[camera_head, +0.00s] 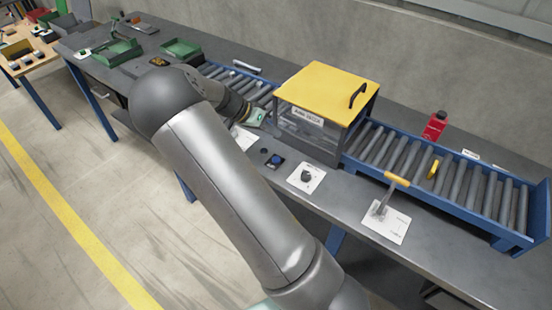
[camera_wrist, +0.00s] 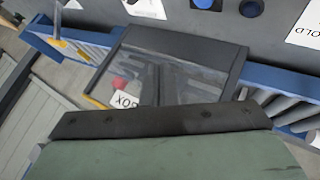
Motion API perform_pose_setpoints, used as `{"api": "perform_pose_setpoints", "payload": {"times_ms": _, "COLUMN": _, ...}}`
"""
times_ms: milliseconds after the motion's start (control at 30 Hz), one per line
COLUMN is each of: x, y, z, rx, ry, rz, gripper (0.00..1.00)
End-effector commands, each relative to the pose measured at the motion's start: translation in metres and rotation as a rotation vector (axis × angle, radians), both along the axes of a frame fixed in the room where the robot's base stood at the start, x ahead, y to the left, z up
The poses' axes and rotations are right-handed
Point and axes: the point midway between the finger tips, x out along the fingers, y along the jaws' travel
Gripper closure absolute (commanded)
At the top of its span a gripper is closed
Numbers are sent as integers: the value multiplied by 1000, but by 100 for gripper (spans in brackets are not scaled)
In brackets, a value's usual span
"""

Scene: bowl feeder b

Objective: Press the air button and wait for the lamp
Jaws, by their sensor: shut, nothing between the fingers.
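A blue button (camera_head: 276,160) on a dark base sits on the bench's front edge, left of the black knob on a white plate. It also shows at the top of the wrist view (camera_wrist: 204,3). A small dark round piece (camera_wrist: 251,8) lies beside it; I cannot tell whether this is the lamp, and no lit lamp shows. My gripper (camera_head: 257,117) is above the bench, up and left of the button and apart from it, near the yellow-lidded box. Its fingers are shut and empty; the tips are hard to make out.
The yellow-lidded box (camera_head: 330,86) with a clear front stands over the roller conveyor (camera_head: 455,180). A black knob (camera_head: 306,174) and a yellow-handled lever (camera_head: 388,193) stand on white plates to the right. A red bottle (camera_head: 435,125) is behind the conveyor. Green trays (camera_head: 182,49) are at far left.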

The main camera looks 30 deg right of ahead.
Motion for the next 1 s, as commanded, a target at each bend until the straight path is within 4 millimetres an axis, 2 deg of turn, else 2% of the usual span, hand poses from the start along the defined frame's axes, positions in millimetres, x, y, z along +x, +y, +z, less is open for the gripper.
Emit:
{"api": "perform_pose_setpoints", "payload": {"times_ms": 267, "x": 0, "y": 0, "z": -14, "rx": 1, "ry": 1, "rz": 0, "gripper": 100}}
{"api": "perform_pose_setpoints", "payload": {"times_ms": 733, "x": -1, "y": 0, "z": -80, "rx": 1, "ry": 2, "rz": 1, "gripper": 100}}
{"api": "perform_pose_setpoints", "payload": {"times_ms": 1000, "x": 0, "y": 0, "z": -89, "rx": 2, "ry": 0, "rz": 0, "gripper": 100}}
